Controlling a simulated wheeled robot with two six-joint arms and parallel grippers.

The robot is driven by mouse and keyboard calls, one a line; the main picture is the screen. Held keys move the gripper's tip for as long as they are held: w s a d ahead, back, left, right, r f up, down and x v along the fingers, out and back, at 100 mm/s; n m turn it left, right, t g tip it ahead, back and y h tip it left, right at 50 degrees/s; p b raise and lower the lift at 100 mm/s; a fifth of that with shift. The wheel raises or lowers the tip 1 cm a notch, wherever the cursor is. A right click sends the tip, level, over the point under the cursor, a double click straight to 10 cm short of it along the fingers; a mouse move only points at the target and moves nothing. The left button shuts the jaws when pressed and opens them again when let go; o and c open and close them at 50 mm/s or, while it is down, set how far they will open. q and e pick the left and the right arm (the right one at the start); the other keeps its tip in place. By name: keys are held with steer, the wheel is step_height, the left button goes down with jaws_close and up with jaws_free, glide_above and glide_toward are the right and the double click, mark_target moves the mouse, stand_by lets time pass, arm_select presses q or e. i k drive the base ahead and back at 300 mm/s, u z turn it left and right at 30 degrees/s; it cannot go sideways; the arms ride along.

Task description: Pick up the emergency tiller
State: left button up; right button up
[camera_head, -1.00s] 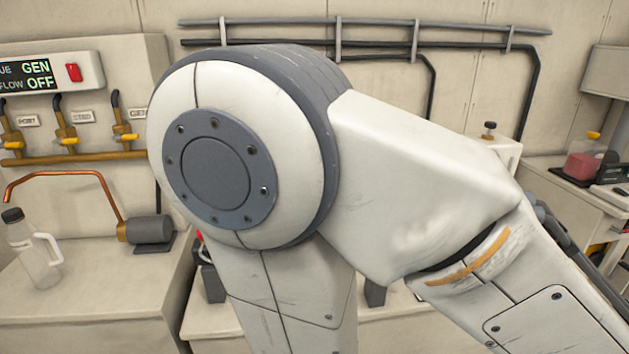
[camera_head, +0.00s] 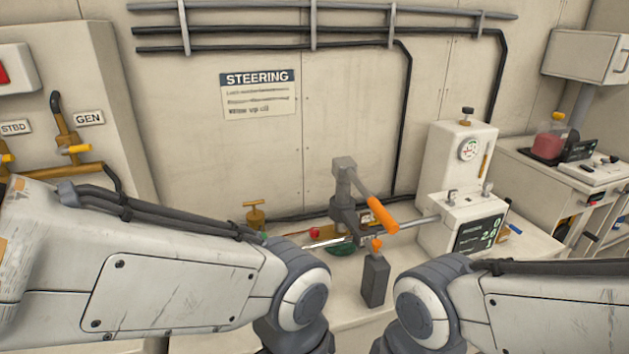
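A grey upright fitting with a sloping bar and an orange grip (camera_head: 382,214) stands on the bench in the middle of the head view. It looks like the emergency tiller, but I cannot tell for sure. Its foot is partly hidden behind other fittings. A dark block with an orange knob (camera_head: 375,280) stands just in front of it. My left arm comes in from the left and my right arm from the right, both in front of the bench. Both grippers are below the picture's lower edge and out of view.
A white pump-like unit with a gauge (camera_head: 467,150) and a control box (camera_head: 478,237) stand right of the orange grip. A brass valve (camera_head: 255,213) and a red knob (camera_head: 314,232) are to its left. A STEERING sign (camera_head: 258,93) hangs on the wall behind.

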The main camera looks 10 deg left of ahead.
mark_target(344, 168)
steer(key=z, duration=1.65)
steer(key=i, duration=2.3)
steer(key=u, duration=3.15)
